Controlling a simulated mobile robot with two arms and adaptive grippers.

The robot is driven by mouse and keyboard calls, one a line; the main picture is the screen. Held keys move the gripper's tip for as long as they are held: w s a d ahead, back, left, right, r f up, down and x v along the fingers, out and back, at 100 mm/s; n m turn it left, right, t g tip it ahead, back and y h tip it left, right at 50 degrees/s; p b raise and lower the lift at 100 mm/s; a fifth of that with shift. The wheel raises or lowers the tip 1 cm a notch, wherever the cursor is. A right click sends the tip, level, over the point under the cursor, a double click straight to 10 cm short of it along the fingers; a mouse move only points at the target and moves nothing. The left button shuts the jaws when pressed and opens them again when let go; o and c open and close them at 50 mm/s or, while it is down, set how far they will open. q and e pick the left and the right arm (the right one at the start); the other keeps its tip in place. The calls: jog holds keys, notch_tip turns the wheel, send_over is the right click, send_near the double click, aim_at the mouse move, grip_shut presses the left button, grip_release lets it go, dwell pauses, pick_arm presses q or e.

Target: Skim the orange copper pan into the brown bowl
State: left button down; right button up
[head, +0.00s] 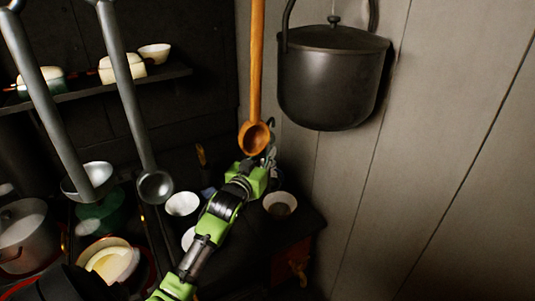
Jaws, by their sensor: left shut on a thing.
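My left gripper (268,158) is shut, with its tip just behind and below the wooden spoon (255,135). What it holds is hidden or too dark to make out, and I cannot tell whether it touches the spoon. A bowl with a brownish inside (279,205) stands on the dark surface to the right of my left forearm. A round pan with an orange-red rim and pale yellow contents (112,264) is at the lower left; I cannot tell if it is the copper pan. My right gripper is not in view.
Two grey metal ladles (128,85) (45,110) hang in the left foreground. A black lidded pot (333,80) hangs at the upper right by the plank wall (440,150). White bowls (182,204) stand left of my forearm. A grey pot (25,235) is at far left.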

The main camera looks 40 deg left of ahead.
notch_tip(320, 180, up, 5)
jog(key=p, duration=0.5)
dwell(0.3)
